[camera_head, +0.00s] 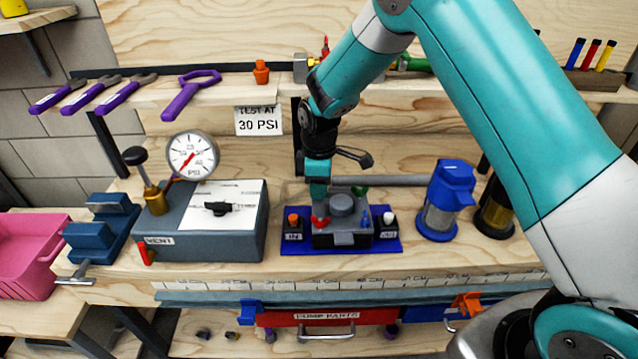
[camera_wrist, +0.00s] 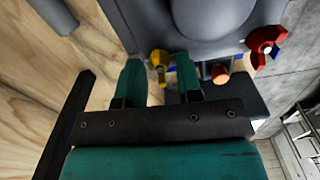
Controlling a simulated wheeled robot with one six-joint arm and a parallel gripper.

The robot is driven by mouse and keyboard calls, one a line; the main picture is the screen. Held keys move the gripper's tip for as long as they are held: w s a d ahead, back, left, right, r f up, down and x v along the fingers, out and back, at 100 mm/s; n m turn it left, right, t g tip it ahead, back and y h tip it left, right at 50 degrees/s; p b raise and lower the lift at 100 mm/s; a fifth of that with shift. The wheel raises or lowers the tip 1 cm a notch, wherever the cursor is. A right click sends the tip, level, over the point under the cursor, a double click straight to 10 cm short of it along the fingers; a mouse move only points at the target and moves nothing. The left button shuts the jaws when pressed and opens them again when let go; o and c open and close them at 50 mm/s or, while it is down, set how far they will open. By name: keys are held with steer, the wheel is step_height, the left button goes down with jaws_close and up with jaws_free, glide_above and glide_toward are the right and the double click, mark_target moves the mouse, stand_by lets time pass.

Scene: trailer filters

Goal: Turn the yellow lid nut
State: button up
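The yellow lid nut (camera_wrist: 160,59) shows in the wrist view, at the edge of a grey pump housing. My gripper (camera_wrist: 158,70) points at it, with one teal finger on each side of the nut. Gaps show between nut and fingers, so the gripper looks open; whether the tips reach down to the nut's level is unclear. In the head view, my gripper (camera_head: 318,188) points down over the back left of the grey pump (camera_head: 342,236) on its blue mat (camera_head: 388,245). The yellow nut is hidden there.
A red wing nut (camera_wrist: 265,46) and an orange fitting (camera_wrist: 220,74) sit close to the right of my gripper in the wrist view. The gauge box (camera_head: 240,232) stands left of the pump, and a blue-capped filter (camera_head: 440,222) stands right. A grey pipe (camera_head: 400,180) runs behind.

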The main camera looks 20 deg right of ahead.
steer(key=shift+c, duration=0.2)
jaws_close()
steer(key=shift+m, duration=0.3)
steer(key=m, duration=0.3)
steer(key=shift+m, duration=0.3)
steer(key=m, duration=0.4)
steer(key=shift+m, duration=0.3)
steer(key=m, duration=0.4)
steer(key=shift+p, duration=0.35)
steer(key=shift+m, duration=1.9)
